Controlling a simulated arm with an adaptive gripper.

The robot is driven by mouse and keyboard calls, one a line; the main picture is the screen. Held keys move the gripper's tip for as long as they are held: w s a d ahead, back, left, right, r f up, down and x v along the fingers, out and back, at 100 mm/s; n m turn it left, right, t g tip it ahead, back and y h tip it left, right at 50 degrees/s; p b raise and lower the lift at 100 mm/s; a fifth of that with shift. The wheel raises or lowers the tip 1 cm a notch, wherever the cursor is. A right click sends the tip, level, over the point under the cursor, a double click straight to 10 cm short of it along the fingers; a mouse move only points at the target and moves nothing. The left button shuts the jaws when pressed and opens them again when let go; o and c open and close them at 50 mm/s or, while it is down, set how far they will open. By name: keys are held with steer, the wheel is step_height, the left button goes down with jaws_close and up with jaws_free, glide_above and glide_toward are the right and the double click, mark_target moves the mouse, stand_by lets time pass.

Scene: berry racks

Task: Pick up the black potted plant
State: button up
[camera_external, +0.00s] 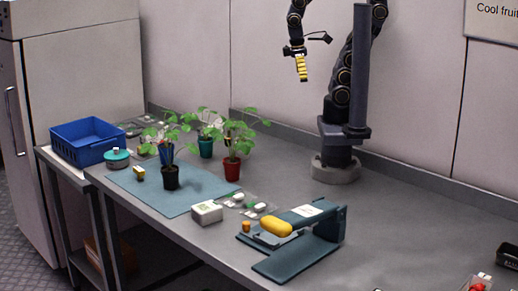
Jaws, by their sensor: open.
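The black potted plant (171,177) stands upright on the blue-grey mat (203,184), with green leaves and something blue at its stem. A red potted plant (232,169) stands to its right, and a teal potted plant (206,148) stands behind. My gripper (302,72) hangs high above the table, up and to the right of the plants, well apart from them. Its yellow fingers point down. It is open, and I see nothing held in it.
A blue crate (88,142) and a teal round container (116,159) are at the left. A small yellow item (139,173) lies left of the black pot. A white box (207,212) and a dark teal device (300,250) stand in front. The table's right middle is clear.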

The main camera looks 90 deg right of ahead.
steer(key=w+a+n, duration=0.1)
steer(key=w+n, duration=0.3)
steer(key=w, duration=0.8)
steer(key=n+t, duration=0.2)
steer(key=n, duration=1)
glide_above(170, 168)
steer(key=f, duration=1.1)
steer(key=s+f, duration=0.1)
steer(key=f, duration=0.5)
steer(key=shift+a+f, duration=0.2)
steer(key=shift+a, duration=0.05)
steer(key=shift+w+a+f, duration=0.1)
steer(key=shift+w+f, duration=0.1)
steer(key=shift+f, duration=0.95)
steer(key=f, duration=0.6)
steer(key=shift+w+d, duration=0.3)
steer(key=shift+r, duration=0.1)
steer(key=c, duration=1.2)
